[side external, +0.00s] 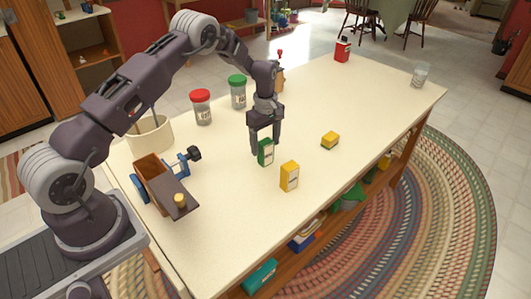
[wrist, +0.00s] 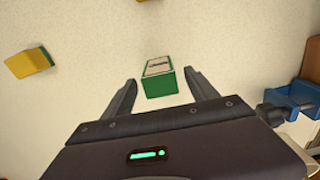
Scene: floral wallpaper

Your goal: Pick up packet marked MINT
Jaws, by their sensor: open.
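A small green packet (side external: 265,152) with a pale label stands on the table below my gripper (side external: 266,150). Its print is too small to read in the side view. In the wrist view the green packet (wrist: 161,82) shows its green top and a white label with dark lettering that I cannot read clearly. My gripper (wrist: 161,79) is open, with one finger on each side of the packet and gaps visible between them. A yellow packet (side external: 290,176) stands to the right and nearer the camera, and its marking is also unreadable.
A small yellow block (side external: 330,140) lies to the right. Two jars, one red-lidded (side external: 201,107) and one green-lidded (side external: 238,92), stand behind. The table's right half (side external: 370,95) is mostly clear.

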